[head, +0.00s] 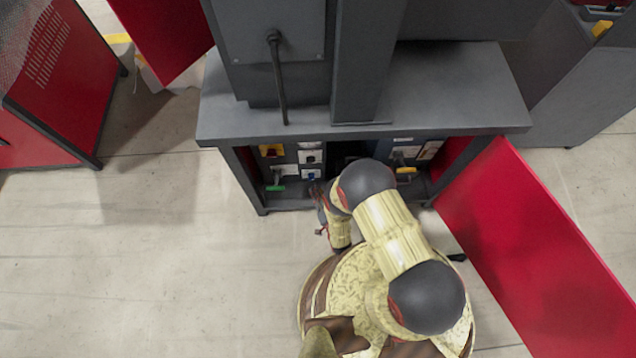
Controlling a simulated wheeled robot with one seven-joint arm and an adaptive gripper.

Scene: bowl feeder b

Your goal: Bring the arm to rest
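My arm, cream with dark joint caps, is folded in front of the grey machine bench (475,90). Its upper joint is close to the open front of the cabinet under the bench top. My gripper (322,212) appears as a small dark shape at the left of the arm, just outside the cabinet opening. It is partly hidden by the arm links, and its fingers are too small to read. I see nothing clearly held in it.
Inside the cabinet are control boxes with a yellow-and-red switch (271,150), a green-handled part (275,188) and a yellow handle (405,171). A red door (535,245) stands open at right. A red cabinet (65,75) stands at left. The floor (150,260) at left is clear.

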